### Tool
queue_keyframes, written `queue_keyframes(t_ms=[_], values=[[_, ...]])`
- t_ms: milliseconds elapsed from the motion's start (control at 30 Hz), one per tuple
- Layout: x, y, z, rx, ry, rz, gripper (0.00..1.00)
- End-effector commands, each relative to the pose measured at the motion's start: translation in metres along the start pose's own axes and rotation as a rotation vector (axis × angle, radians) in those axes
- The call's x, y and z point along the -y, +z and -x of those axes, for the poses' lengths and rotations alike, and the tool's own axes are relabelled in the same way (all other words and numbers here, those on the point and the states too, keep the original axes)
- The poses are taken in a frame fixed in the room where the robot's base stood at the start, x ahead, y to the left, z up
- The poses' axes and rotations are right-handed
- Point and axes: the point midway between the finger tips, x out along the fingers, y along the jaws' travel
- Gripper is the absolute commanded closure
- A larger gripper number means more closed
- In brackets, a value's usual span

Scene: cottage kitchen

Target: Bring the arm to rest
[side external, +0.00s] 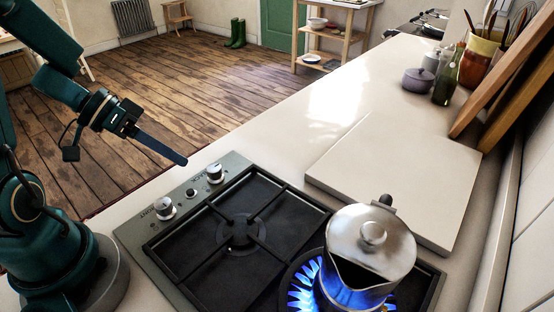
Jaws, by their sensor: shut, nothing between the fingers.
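My gripper (182,160) is at the end of my teal arm on the left. Its fingers are shut with nothing between them and point down to the right. The fingertips are in the air near the left edge of the gas hob (226,172), close to its control knobs (214,172). The lower part of my arm rises at the bottom left beside the hob.
A metal moka pot (372,245) stands over a burner with a lit blue flame (302,288). The other burner (241,232) is bare and unlit. A pale board (395,180) lies behind the hob. A lidded pot (418,80) and a bottle (445,85) stand farther back.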

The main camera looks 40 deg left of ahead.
Motion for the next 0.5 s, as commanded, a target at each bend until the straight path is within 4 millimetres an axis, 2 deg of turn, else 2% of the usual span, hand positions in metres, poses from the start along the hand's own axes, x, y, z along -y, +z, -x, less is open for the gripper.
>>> queue_keyframes(t_ms=[200,333,367,433,500], values=[[-0.002,0.000,-0.001,0.005,0.004,-0.009,1.00],[-0.021,-0.012,-0.002,0.004,0.010,-0.114,1.00],[-0.029,-0.019,-0.003,-0.015,0.012,-0.140,1.00],[-0.045,-0.044,-0.004,-0.107,-0.023,-0.202,1.00],[-0.061,-0.078,-0.001,-0.247,-0.093,-0.278,1.00]])
